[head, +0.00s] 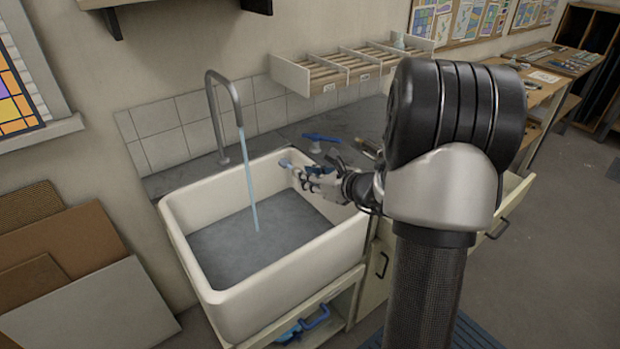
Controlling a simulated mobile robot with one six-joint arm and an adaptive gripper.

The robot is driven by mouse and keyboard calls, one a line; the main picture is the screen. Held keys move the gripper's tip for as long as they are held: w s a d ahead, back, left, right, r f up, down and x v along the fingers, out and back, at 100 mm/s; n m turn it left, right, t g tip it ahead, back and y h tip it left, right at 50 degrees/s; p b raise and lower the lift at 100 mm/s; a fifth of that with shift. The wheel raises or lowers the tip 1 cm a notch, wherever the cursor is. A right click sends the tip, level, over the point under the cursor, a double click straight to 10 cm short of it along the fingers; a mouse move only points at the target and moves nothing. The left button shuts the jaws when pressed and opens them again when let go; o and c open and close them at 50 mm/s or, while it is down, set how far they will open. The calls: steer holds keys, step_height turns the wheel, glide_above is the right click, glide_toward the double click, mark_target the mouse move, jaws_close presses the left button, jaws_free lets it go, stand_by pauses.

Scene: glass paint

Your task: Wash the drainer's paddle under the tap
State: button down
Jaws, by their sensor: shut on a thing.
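The tap (222,100) is a grey curved spout at the back of the white sink, and a blue stream of water (248,185) runs from it down into the basin. The sink (178,232) has a grey floor. My gripper (300,174) is over the sink's right back part, to the right of the stream and apart from it. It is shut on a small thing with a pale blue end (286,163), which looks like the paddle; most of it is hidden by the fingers. A blue lever handle (320,137) stands on the counter behind the gripper.
A white divided rack (345,68) hangs on the wall above the counter (285,130). Boards (95,305) lean at the left. A blue-handled item (312,322) lies on the shelf under the sink. My arm covers part of the right side. The basin looks clear.

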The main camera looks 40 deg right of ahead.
steer(key=w+a+f+b, duration=0.2)
steer(key=w+a, duration=0.4)
steer(key=w, duration=0.5)
steer(key=shift+w+a+f+b, duration=0.15)
steer(key=shift+w+f+b, duration=0.15)
steer(key=shift+b, duration=0.2)
stand_by(0.6)
steer(key=shift+w+d, duration=0.2)
steer(key=shift+d, duration=0.35)
steer(key=shift+a, duration=0.1)
steer(key=shift+s+a+b, duration=0.3)
steer(key=shift+a+b, duration=0.15)
steer(key=shift+d, duration=0.1)
steer(key=shift+w+d, duration=0.3)
steer(key=shift+d, duration=0.15)
